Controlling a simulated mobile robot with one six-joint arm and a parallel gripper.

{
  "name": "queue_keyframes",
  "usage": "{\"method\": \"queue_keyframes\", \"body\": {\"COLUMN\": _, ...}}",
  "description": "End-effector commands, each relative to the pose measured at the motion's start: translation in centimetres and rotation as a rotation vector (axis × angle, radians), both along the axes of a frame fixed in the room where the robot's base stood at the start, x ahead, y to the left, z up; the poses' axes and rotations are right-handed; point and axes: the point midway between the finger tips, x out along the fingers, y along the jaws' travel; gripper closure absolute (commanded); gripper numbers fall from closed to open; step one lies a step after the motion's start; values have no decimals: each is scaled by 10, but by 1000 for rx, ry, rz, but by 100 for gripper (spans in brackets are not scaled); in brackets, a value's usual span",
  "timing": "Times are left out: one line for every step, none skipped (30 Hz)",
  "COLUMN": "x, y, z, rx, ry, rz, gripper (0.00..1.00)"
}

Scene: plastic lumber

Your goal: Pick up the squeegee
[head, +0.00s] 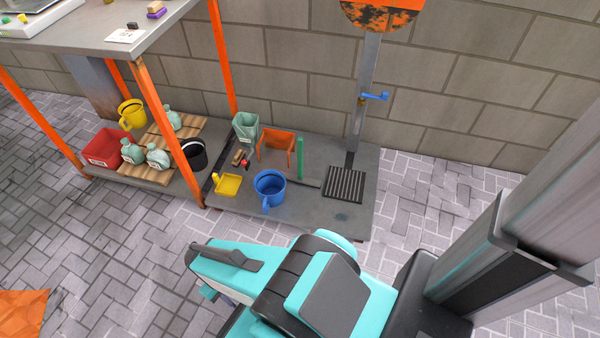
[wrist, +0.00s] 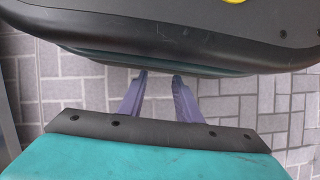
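A thin upright green bar (head: 300,158) stands on the low grey platform, right of an orange frame. A dark strip lies at its foot. It may be the squeegee, but I cannot tell for sure at this size. My gripper shows in the wrist view (wrist: 159,80) with two purple fingers apart and nothing between them, above grey paving. In the head view my arm is in front of the platform, and its end is mostly hidden behind its own links. The gripper is well apart from the green bar.
The low platform (head: 340,215) holds a blue bucket (head: 268,191), yellow dustpan (head: 229,184), orange frame (head: 276,150), green-grey container (head: 245,130) and black grate (head: 345,184). Orange posts (head: 168,130) and a tabletop (head: 75,38) stand left. A brick wall is behind; paving lies in front.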

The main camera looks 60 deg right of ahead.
Motion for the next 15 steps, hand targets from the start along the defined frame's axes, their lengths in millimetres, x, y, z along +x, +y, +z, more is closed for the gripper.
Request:
{"method": "queue_keyframes", "body": {"x": 0, "y": 0, "z": 0, "rx": 0, "ry": 0, "rz": 0, "gripper": 62}}
{"method": "queue_keyframes", "body": {"x": 0, "y": 0, "z": 0, "rx": 0, "ry": 0, "rz": -1, "gripper": 61}}
{"method": "queue_keyframes", "body": {"x": 1, "y": -1, "z": 0, "rx": 0, "ry": -1, "rz": -2, "gripper": 61}}
{"method": "queue_keyframes", "body": {"x": 2, "y": -1, "z": 0, "rx": 0, "ry": -2, "rz": -5, "gripper": 61}}
{"method": "queue_keyframes", "body": {"x": 3, "y": -2, "z": 1, "rx": -1, "ry": -3, "rz": -9, "gripper": 61}}
{"method": "queue_keyframes", "body": {"x": 6, "y": -3, "z": 2, "rx": -2, "ry": -6, "rz": -16, "gripper": 61}}
{"method": "queue_keyframes", "body": {"x": 9, "y": -5, "z": 2, "rx": -2, "ry": -8, "rz": -22, "gripper": 61}}
{"method": "queue_keyframes", "body": {"x": 12, "y": -6, "z": 3, "rx": -3, "ry": -11, "rz": -29, "gripper": 61}}
{"method": "queue_keyframes", "body": {"x": 17, "y": -9, "z": 4, "rx": -4, "ry": -15, "rz": -43, "gripper": 61}}
{"method": "queue_keyframes", "body": {"x": 21, "y": -12, "z": 6, "rx": -6, "ry": -19, "rz": -54, "gripper": 61}}
{"method": "queue_keyframes", "body": {"x": 26, "y": -16, "z": 7, "rx": -7, "ry": -24, "rz": -67, "gripper": 61}}
{"method": "queue_keyframes", "body": {"x": 33, "y": -22, "z": 9, "rx": -9, "ry": -31, "rz": -82, "gripper": 61}}
{"method": "queue_keyframes", "body": {"x": 39, "y": -28, "z": 11, "rx": -11, "ry": -37, "rz": -97, "gripper": 61}}
{"method": "queue_keyframes", "body": {"x": 45, "y": -33, "z": 14, "rx": -13, "ry": -41, "rz": -115, "gripper": 61}}
{"method": "queue_keyframes", "body": {"x": 54, "y": -40, "z": 17, "rx": -16, "ry": -49, "rz": -141, "gripper": 61}}
